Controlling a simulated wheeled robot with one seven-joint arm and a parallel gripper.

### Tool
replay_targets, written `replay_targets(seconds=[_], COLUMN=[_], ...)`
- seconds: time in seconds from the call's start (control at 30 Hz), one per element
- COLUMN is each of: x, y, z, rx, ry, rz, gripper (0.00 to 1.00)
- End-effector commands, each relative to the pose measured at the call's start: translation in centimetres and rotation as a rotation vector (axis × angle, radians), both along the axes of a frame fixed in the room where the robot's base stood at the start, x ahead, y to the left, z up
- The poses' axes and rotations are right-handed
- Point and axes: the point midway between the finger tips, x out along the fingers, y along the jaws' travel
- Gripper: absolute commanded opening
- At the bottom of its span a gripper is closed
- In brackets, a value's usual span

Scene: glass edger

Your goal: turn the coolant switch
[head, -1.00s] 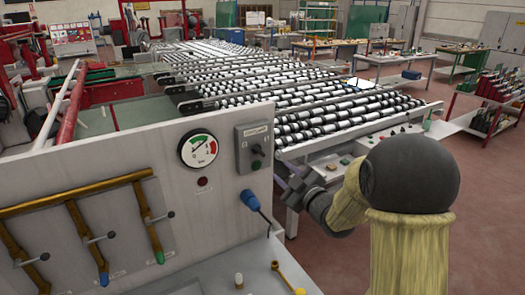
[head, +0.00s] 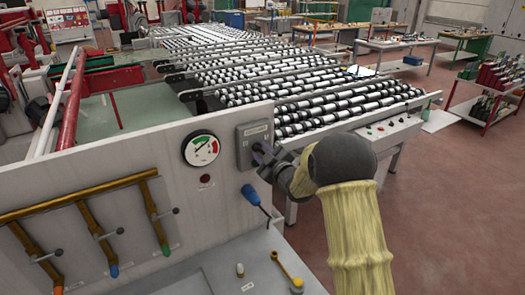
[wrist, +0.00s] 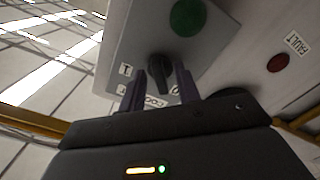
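The coolant switch is a black rotary knob (wrist: 160,72) on a grey box (head: 254,138) fixed to the upright panel. In the wrist view the knob sits between the two dark purple fingers of my gripper (wrist: 160,78), one on each side. A narrow gap seems to show beside the knob, so the fingers look open around it, not clamped. A green button (wrist: 188,17) is on the same box. A partly hidden label lies behind the fingers. In the head view my gripper (head: 262,156) is at the box's lower right and hides the knob.
The panel carries a pressure gauge (head: 201,149), a red lamp (head: 205,178), a blue-handled part (head: 250,194) below the box, and brass pipes (head: 80,199) with valves. A roller conveyor (head: 310,95) stands behind.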

Motion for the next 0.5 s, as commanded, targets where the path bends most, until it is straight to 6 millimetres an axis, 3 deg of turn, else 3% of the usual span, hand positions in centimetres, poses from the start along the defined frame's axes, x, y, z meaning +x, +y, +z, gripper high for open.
replay_targets(seconds=[0.13, 0.3, 0.5], x=[-0.03, -0.03, -0.05], y=[-0.02, -0.02, -0.03], z=[-0.01, -0.01, -0.04], rx=[0.000, 0.000, 0.002], ry=[0.000, 0.000, 0.001], rz=[0.000, 0.000, 0.000], gripper=[0.31, 0.00, 0.00])
